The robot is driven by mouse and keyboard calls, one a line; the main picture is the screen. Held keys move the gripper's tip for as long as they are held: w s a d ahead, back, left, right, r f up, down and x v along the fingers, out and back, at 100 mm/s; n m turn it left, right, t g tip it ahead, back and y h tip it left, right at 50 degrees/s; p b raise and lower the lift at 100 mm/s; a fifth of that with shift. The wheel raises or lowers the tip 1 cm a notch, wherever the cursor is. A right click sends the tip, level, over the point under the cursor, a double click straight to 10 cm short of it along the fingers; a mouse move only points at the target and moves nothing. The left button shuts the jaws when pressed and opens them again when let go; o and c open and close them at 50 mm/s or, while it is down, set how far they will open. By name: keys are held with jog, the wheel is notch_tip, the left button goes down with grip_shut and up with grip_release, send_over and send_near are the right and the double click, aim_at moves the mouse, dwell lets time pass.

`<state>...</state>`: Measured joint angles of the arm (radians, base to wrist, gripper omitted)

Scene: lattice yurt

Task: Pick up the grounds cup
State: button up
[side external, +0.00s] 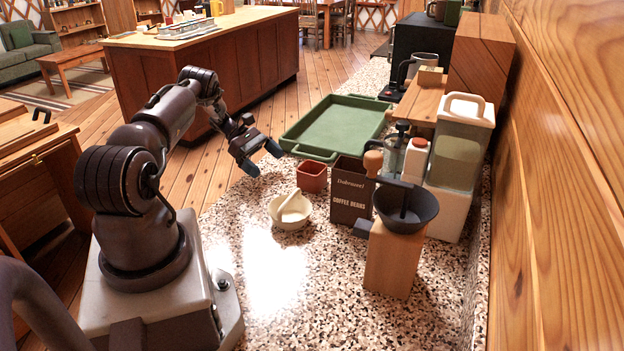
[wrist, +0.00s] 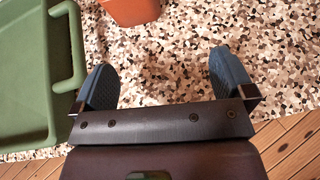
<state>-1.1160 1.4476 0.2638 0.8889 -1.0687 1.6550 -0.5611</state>
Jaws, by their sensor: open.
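A small square terracotta-red cup (side external: 312,177) stands on the speckled counter, between the green tray and the cream bowl. No label shows, so I cannot confirm that it is the grounds cup. In the wrist view the red cup (wrist: 130,10) is cut off by the top edge, beyond my fingertips and left of the gap's middle. My gripper (side external: 262,158) is above the counter, left of the red cup and apart from it. In the wrist view my gripper (wrist: 163,68) has its two blue fingers spread wide, with only counter showing between them.
A green tray (side external: 335,127) lies behind the cup. A cream bowl (side external: 290,211) holding a pale utensil sits in front. A dark coffee-beans box (side external: 352,192) and a wooden grinder (side external: 393,260) with a black hopper (side external: 406,209) stand to the right. The front counter is clear.

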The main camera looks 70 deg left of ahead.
jog(key=shift+t+h, duration=0.4)
jog(key=shift+t, duration=0.2)
jog(key=r, duration=0.1)
jog(key=w+r, duration=0.2)
jog(key=r, duration=0.1)
jog(key=shift+w+a, duration=0.2)
jog(key=shift+a, duration=0.2)
jog(key=shift+w+d+n, duration=0.1)
jog(key=shift+d+n, duration=0.2)
send_near(322, 176)
jog(key=shift+w+d+f, duration=0.1)
jog(key=shift+w+f, duration=0.1)
jog(key=shift+f, duration=0.25)
jog(key=shift+w+d+f, duration=0.1)
jog(key=shift+w+f, duration=0.1)
jog(key=shift+f, duration=0.2)
jog(key=shift+w+x, duration=0.25)
jog(key=shift+x, duration=2.35)
jog(key=shift+a+r, duration=0.1)
jog(key=shift+r, duration=0.05)
jog(key=c, duration=1)
jog(key=shift+r, duration=0.1)
